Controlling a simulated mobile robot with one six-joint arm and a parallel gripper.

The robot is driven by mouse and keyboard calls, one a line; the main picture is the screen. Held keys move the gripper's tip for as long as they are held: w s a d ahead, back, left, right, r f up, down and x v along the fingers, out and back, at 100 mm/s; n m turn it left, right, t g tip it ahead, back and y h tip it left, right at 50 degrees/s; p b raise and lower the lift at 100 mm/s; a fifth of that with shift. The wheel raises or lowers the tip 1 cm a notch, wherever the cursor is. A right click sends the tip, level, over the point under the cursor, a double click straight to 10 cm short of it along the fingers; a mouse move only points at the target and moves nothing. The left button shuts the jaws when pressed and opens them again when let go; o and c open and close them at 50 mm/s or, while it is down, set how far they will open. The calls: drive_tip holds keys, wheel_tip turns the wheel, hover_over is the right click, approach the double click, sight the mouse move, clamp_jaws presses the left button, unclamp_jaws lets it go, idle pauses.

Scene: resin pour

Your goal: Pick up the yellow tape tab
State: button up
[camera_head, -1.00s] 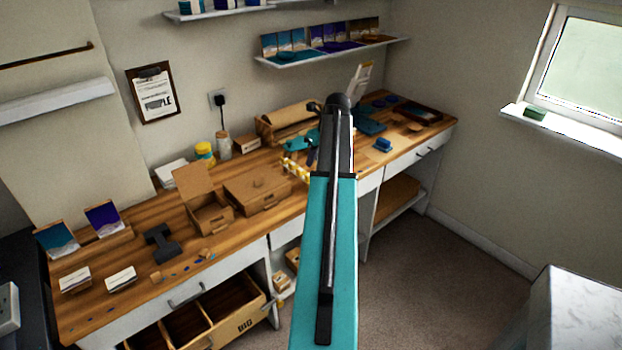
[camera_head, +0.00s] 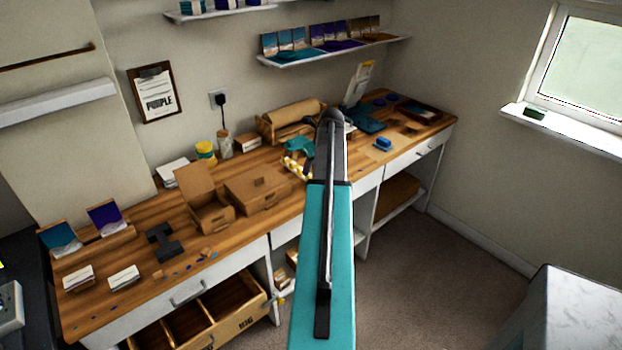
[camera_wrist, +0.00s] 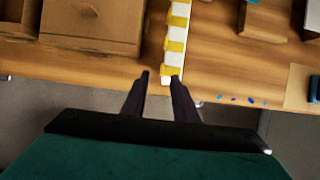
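Several yellow tape tabs sit along a white strip (camera_wrist: 168,58) in the wrist view. The strip runs from the top edge down to the bench's front edge. The nearest yellow tab (camera_wrist: 171,71) lies at that front edge, by the tip of my right finger. I cannot tell how high the fingertips are above the tab.
A cardboard box (camera_wrist: 92,25) stands close left of the strip. It also shows in the head view (camera_head: 258,190). Small blue chips (camera_wrist: 235,99) lie to the right, near a tan board (camera_wrist: 298,88). An open drawer (camera_head: 230,310) sticks out below the bench.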

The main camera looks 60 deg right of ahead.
drive_tip(key=shift+f, duration=0.1)
drive_tip(key=shift+d+p+x, duration=0.15)
drive_tip(key=shift+p+x, duration=0.45)
drive_tip(key=shift+x, duration=0.65)
drive_tip(key=shift+d+p+x, duration=0.1)
drive_tip(key=shift+p+x, duration=0.5)
drive_tip(key=shift+x, duration=0.65)
clamp_jaws()
